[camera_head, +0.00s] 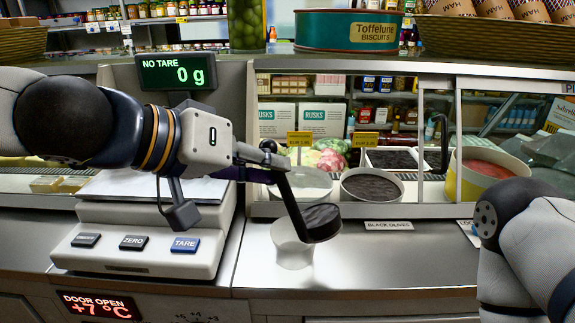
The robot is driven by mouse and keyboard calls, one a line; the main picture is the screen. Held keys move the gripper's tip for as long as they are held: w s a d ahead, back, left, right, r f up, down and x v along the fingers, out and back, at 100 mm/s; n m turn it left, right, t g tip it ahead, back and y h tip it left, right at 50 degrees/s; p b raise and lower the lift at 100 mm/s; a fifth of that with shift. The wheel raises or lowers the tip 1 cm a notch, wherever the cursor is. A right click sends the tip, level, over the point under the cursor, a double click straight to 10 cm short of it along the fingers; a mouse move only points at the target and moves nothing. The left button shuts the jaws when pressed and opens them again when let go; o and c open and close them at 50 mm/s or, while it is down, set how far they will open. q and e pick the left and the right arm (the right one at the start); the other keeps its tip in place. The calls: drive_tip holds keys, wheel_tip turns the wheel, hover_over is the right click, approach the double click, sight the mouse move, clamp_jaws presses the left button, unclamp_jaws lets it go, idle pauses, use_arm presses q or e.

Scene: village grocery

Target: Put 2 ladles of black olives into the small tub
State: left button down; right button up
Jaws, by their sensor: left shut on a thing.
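My left gripper (262,163) comes in from the left and is shut on the ladle (291,205). The ladle's dark handle slants down to a round bowl filled with dark contents, which look like black olives (322,215). The bowl is over the right side of the small white tub (291,250) and hides part of its rim; I cannot tell whether they touch. The tub stands on the steel counter. A round bowl of black olives (372,187) sits behind it, above the "BLACK OLIVES" label (388,226). My right arm shows at the right, its gripper out of view.
A scale (140,255) stands left of the tub, its display (177,72) reading 0 g. Glass display panes frame the serving opening. A pale round container (302,184) and a cream-and-yellow tub (484,172) flank the olives. Steel counter (400,262) is free right of the tub.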

use_arm(q)
drive_tip(key=w+a+f+n+h+b, duration=0.1)
drive_tip(key=w+a+f+n+h, duration=0.2)
drive_tip(key=a, duration=0.3)
drive_tip(key=shift+w+f+n+g+h, duration=0.25)
drive_tip(key=shift+f+n+g+h, duration=0.15)
drive_tip(key=shift+f+n+h, duration=0.3)
use_arm(e)
drive_tip(key=shift+s+f+g, duration=0.3)
drive_tip(key=shift+s+f, duration=0.35)
drive_tip(key=shift+s, duration=0.05)
use_arm(q)
drive_tip(key=shift+r, duration=0.2)
